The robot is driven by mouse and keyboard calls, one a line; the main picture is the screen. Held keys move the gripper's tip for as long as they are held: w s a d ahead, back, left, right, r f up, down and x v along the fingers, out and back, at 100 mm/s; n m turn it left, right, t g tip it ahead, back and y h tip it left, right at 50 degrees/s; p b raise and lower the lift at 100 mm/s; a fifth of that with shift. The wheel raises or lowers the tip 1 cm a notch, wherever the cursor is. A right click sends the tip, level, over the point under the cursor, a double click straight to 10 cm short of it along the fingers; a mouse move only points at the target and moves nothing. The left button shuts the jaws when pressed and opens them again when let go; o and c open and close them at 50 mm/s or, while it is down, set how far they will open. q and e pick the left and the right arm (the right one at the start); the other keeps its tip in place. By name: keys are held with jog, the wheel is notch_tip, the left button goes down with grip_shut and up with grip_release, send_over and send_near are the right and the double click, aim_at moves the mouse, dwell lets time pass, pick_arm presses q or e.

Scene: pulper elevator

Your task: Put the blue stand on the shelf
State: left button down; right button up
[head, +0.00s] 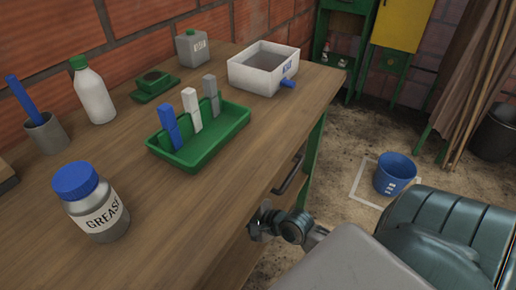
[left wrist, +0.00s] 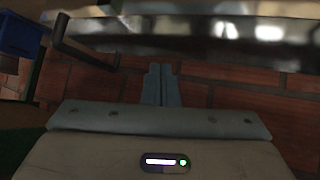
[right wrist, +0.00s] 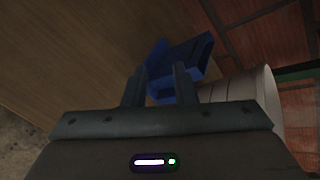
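The blue stand (right wrist: 200,52) shows in the right wrist view as an angular blue piece. My right gripper (right wrist: 160,75) has its fingers apart, and the blue piece fills the gap between them and extends beyond the right finger. It appears gripped; the contact is dark. My left gripper (left wrist: 161,70) has its fingertips together, with nothing seen between them, facing a brick wall. Neither gripper is clearly visible in the head view. A green shelf unit (head: 338,50) stands at the back of the head view; I cannot tell whether it is the task's shelf.
The wooden bench (head: 235,160) carries a grease jar (head: 92,205), a white bottle (head: 95,98), a green tray (head: 215,150) of upright blocks and a white box (head: 250,78). A blue bucket (head: 394,176) stands on the floor. A pale cylinder (right wrist: 240,100) lies beside the blue stand.

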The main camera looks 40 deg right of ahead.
jog(key=s+a+r+n+g+h, duration=0.1)
jog(key=s+a+n, duration=0.1)
jog(key=s+n, duration=0.4)
jog(key=s+a+r+n+h, duration=0.1)
jog(key=s+n, duration=0.6)
jog(key=n, duration=0.7)
jog(key=shift+s+a+n+g, duration=0.25)
jog(key=shift+a+n+g, duration=0.15)
jog(key=shift+a, duration=0.35)
